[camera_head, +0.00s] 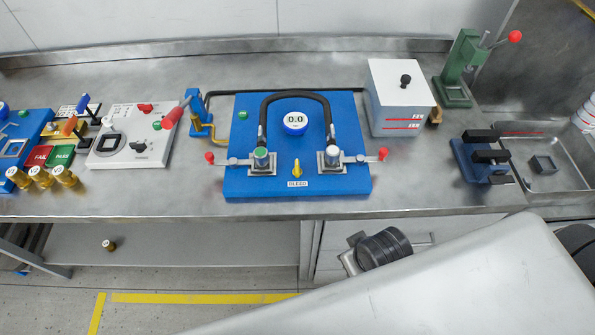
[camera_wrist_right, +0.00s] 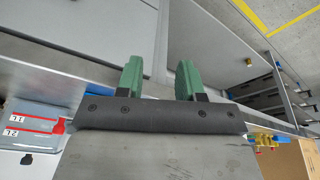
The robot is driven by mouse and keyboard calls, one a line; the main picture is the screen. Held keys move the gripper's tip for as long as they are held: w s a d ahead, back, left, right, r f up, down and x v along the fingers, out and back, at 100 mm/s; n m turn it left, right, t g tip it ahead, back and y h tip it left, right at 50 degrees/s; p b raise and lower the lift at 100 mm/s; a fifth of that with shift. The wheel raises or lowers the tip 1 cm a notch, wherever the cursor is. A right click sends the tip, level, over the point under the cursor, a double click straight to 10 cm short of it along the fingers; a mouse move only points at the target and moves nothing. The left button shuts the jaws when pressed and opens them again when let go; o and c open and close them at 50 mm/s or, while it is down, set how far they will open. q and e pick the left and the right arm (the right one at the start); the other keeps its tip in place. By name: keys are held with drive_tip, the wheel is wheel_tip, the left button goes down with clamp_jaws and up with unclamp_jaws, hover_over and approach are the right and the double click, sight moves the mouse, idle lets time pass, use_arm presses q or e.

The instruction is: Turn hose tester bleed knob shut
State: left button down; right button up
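The hose tester is a blue base plate (camera_head: 345,186) on the metal bench, with a round gauge (camera_head: 295,121) reading 0.0 and a black hose (camera_head: 296,96) looped between two end fittings. Its yellow bleed knob (camera_head: 297,169) stands upright at the front middle, above the BLEED label (camera_head: 298,184). No gripper is at the knob. My right gripper shows in the right wrist view (camera_wrist_right: 159,82), its two green fingers apart with nothing between them. The knob cannot be made out there. My left gripper is not in view.
Red-tipped levers (camera_head: 383,154) (camera_head: 210,157) stick out at both sides of the tester. A white-topped box (camera_head: 401,88) and green press (camera_head: 462,67) stand right of it, a grey panel (camera_head: 132,135) left. My pale arm link covers the lower right. The bench front strip is clear.

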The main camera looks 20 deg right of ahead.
drive_tip(key=w+a+r+n+t+y, duration=0.1)
drive_tip(key=w+a+r+n+t, duration=0.3)
drive_tip(key=w+r+n+t, duration=0.5)
drive_tip(key=w+a+r+n+t+y, duration=0.1)
drive_tip(key=w+a+r+n+t, duration=0.35)
drive_tip(key=w+r, duration=0.75)
drive_tip(key=s+a+r+n+g+y, duration=0.1)
drive_tip(key=a+r+n+g+y, duration=0.2)
drive_tip(key=a+n+y, duration=0.5)
drive_tip(key=s+a+r+n+g+y, duration=0.15)
drive_tip(key=n+y, duration=0.25)
drive_tip(key=n, duration=0.9)
drive_tip(key=s+a+r+n+g+y, duration=0.1)
drive_tip(key=a+r+n+g+y, duration=0.4)
drive_tip(key=n, duration=0.5)
drive_tip(key=n+g+h, duration=0.7)
drive_tip(key=n+h, duration=1.2)
drive_tip(key=n, duration=0.3)
hover_over(297, 173)
wheel_tip(297, 173, down, 18)
wheel_tip(297, 173, down, 9)
drive_tip(key=p, duration=0.3)
drive_tip(key=shift+r, duration=0.1)
drive_tip(key=shift+f, duration=0.7)
